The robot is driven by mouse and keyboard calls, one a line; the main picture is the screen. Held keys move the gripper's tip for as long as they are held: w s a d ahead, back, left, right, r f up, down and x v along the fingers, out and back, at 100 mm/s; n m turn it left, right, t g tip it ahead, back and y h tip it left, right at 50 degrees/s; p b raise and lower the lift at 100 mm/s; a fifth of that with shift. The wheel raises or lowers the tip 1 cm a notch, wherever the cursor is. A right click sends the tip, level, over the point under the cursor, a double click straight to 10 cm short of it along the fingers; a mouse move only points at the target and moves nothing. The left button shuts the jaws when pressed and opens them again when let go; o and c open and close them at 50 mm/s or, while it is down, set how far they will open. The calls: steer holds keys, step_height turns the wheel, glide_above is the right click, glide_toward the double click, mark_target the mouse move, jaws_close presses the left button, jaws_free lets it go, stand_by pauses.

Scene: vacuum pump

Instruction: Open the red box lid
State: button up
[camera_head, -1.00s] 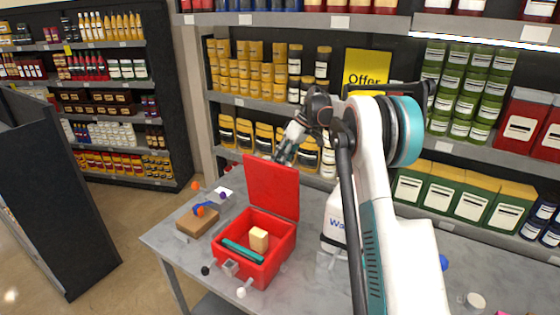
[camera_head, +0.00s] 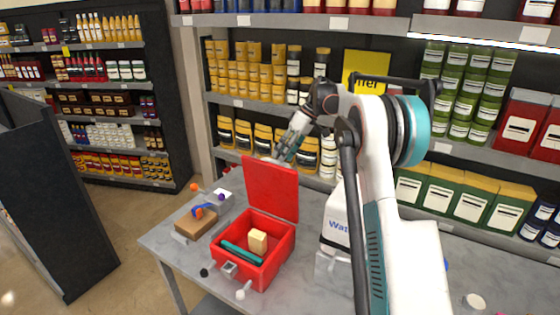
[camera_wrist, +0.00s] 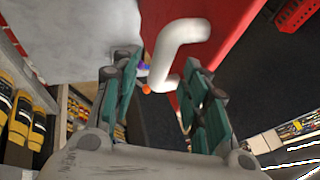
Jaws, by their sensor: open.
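The red box (camera_head: 272,268) stands on the grey table with its red lid (camera_head: 270,190) raised upright at the back. A tan block (camera_head: 258,241) and a teal bar (camera_head: 241,253) lie inside. My gripper (camera_head: 284,156) is just above and behind the lid's top edge, open and empty. In the wrist view my gripper (camera_wrist: 162,72) has its fingers spread apart, with a white bent handle (camera_wrist: 176,50) showing near and between the fingertips. The red lid (camera_wrist: 215,30) is behind the handle. I cannot tell whether a finger touches the handle.
Left of the box are a brown block (camera_head: 197,222) and small blue and orange items (camera_head: 203,210). Stocked shelves (camera_head: 262,105) rise behind the table.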

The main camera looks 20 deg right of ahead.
steer(key=w+v, duration=0.1)
steer(key=v, duration=0.6)
steer(key=shift+s+d+r, duration=0.15)
steer(key=shift+s+r, duration=0.05)
steer(key=shift+s, duration=0.35)
steer(key=s+a+f+m+t+h+b, duration=0.2)
steer(key=s+a+b, duration=0.3)
steer(key=s+a, duration=0.5)
steer(key=s+a+f+m+t+h+b, duration=0.1)
steer(key=s+a+t+b, duration=0.1)
steer(key=s+a+b, duration=0.55)
steer(key=s+a+f+m+t+h+b, duration=0.1)
steer(key=s+a+f+b, duration=0.1)
steer(key=s+f, duration=0.6)
steer(key=s+a+f+m+h+b, duration=0.1)
steer(key=s+a+f+m+b, duration=0.1)
steer(key=s+f, duration=0.7)
steer(key=s, duration=0.7)
steer(key=shift+s+f+t+h, duration=0.35)
steer(key=shift+t+h, duration=0.05)
